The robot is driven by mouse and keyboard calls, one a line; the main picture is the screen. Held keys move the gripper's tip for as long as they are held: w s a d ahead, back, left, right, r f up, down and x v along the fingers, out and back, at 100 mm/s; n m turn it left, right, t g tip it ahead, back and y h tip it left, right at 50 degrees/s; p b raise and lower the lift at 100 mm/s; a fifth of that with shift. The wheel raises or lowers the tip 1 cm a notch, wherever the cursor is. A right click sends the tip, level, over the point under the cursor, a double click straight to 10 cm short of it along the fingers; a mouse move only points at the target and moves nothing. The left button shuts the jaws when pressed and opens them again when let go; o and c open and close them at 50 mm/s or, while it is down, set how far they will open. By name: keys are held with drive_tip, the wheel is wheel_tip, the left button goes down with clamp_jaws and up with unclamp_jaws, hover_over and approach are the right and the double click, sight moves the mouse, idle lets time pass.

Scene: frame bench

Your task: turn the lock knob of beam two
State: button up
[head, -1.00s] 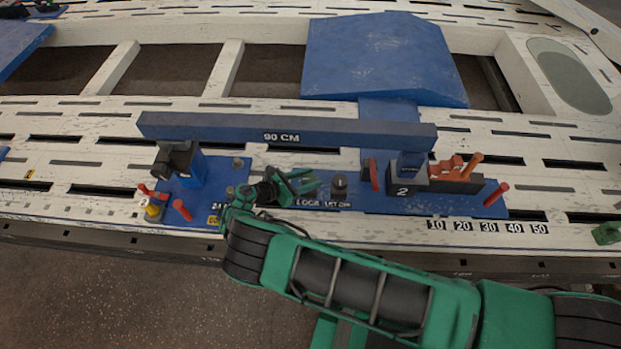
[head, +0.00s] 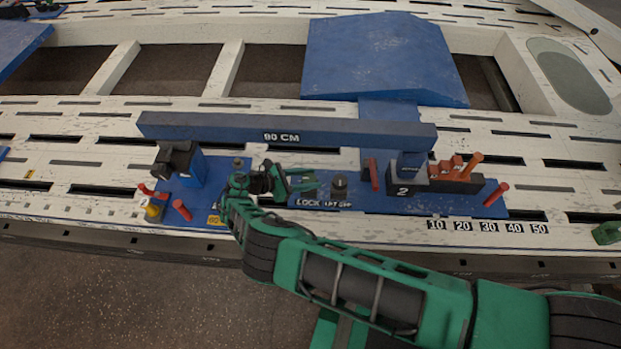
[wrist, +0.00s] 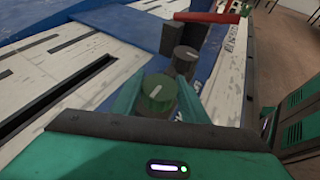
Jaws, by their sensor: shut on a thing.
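The lock knob (wrist: 158,97) is a short dark round knob with a white line on top, slanting up to the right in the wrist view. My gripper (wrist: 157,90) is shut on it, one green finger on each side. In the head view my gripper (head: 305,181) reaches in from the left, just above the LOCK label (head: 308,203); the fingers partly hide the knob there. Beam two is the long blue bar (head: 220,127) marked 90 CM, resting above the blue base behind my gripper. The black block marked 2 (head: 403,191) is at its right end.
A second dark knob (head: 339,186) stands close to the right of my fingers; it also shows behind the lock knob in the wrist view (wrist: 185,58). Red pegs (head: 374,175) stand along the base. A black clamp (head: 176,160) is at the left. The beam passes close behind.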

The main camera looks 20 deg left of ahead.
drive_tip(key=o, duration=1.1)
drive_tip(key=shift+a, duration=0.1)
drive_tip(key=shift+c, duration=0.2)
drive_tip(key=v, duration=1)
drive_tip(key=shift+a, duration=0.35)
drive_tip(key=shift+s, duration=0.15)
